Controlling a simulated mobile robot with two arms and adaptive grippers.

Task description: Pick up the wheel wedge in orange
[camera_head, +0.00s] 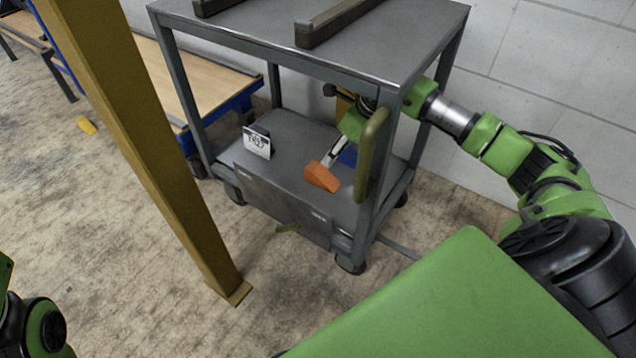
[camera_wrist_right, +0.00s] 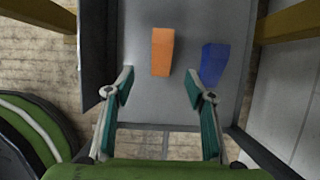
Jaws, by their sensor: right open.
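The orange wheel wedge (camera_head: 322,177) lies on the lower shelf of the grey cart (camera_head: 283,180). In the right wrist view the orange wedge (camera_wrist_right: 162,52) is ahead of the fingertips, roughly centred between them. My right gripper (camera_head: 334,152) reaches in from the right under the cart's top shelf. In the wrist view my right gripper (camera_wrist_right: 160,84) is open and empty, its fingers spread wider than the wedge. A blue wedge (camera_wrist_right: 213,65) lies just right of the orange one, close to the right fingertip. My left gripper is not in view.
The cart's top shelf (camera_head: 260,28) and front post (camera_head: 366,215) stand close around my right arm. A white sign (camera_head: 257,142) stands on the lower shelf's left. A yellow post (camera_head: 150,140) rises left of the cart, before a bench (camera_head: 190,85). Open floor lies left.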

